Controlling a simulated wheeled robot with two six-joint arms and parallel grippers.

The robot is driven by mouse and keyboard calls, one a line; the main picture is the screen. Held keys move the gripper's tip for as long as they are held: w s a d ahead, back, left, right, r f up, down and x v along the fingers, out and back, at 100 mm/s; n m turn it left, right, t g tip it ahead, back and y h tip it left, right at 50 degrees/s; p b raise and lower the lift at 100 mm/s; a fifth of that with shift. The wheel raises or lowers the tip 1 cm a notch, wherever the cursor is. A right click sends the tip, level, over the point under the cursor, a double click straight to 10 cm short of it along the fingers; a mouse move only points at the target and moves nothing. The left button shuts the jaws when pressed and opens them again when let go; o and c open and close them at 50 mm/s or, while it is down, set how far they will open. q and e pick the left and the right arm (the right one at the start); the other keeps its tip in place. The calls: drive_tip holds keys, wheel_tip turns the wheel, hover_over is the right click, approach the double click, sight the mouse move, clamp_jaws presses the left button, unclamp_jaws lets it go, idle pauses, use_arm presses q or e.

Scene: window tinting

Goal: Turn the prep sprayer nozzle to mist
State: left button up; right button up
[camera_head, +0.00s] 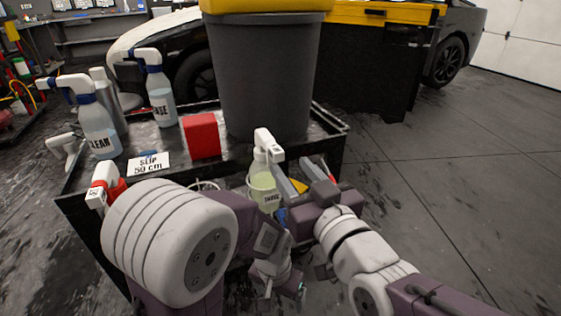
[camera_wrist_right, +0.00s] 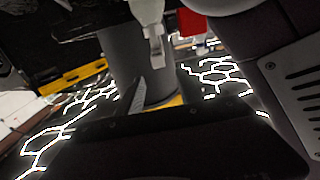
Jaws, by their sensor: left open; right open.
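A spray bottle (camera_head: 262,180) with a white head and pale liquid stands at the near right of the black cart, its label too small to read surely. Its white nozzle head (camera_head: 266,143) rises above my grippers. A white sprayer part (camera_wrist_right: 150,30) shows at the top of the right wrist view. My right gripper (camera_head: 302,180) is open just right of this bottle; contact cannot be told. My left gripper (camera_head: 284,288) is open, lower, in front of the cart's near side, pointing down and empty. The nozzle's setting cannot be read.
On the cart (camera_head: 228,158) stand a CLEAN bottle (camera_head: 97,125), another sprayer (camera_head: 160,100), a red block (camera_head: 201,136), a SLIP 50 cm card (camera_head: 149,162) and a large grey bin (camera_head: 262,75). Floor right is clear.

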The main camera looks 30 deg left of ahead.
sight(279, 153)
drive_tip(key=b+x, duration=0.1)
drive_tip(key=x, duration=0.2)
drive_tip(key=b+x, duration=0.1)
drive_tip(key=x, duration=0.2)
drive_tip(key=shift+w+a+f, duration=0.15)
drive_tip(key=shift+w+f, duration=0.05)
drive_tip(key=shift+w+a+r, duration=0.1)
drive_tip(key=shift+w+a, duration=0.1)
drive_tip(key=shift+a, duration=0.1)
clamp_jaws()
